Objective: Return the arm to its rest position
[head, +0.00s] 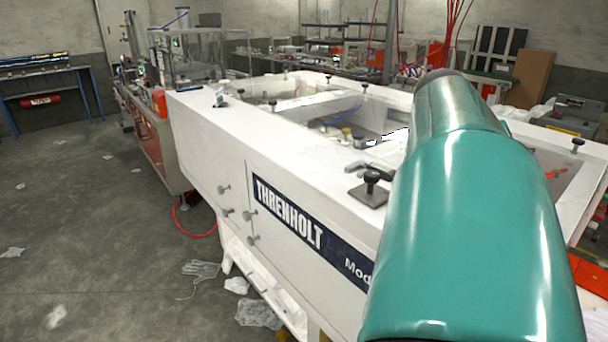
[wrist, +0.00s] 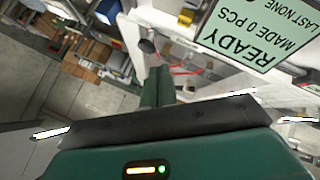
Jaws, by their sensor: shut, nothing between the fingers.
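My teal arm fills the right of the head view and reaches away over the white machine (head: 215,140) marked "THRENHOLT". My gripper is hidden behind the arm there. In the wrist view, my gripper (wrist: 158,76) shows as two slim green fingers side by side beyond a dark bar. They look shut with nothing between them. The wrist view is turned over, and the gripper is close to the white machine's parts.
A black knob (head: 371,180) stands on the machine's rim. A glove (head: 202,268) and scraps lie on the floor. A blue-legged bench (head: 50,75) stands far left. The left floor is mostly open.

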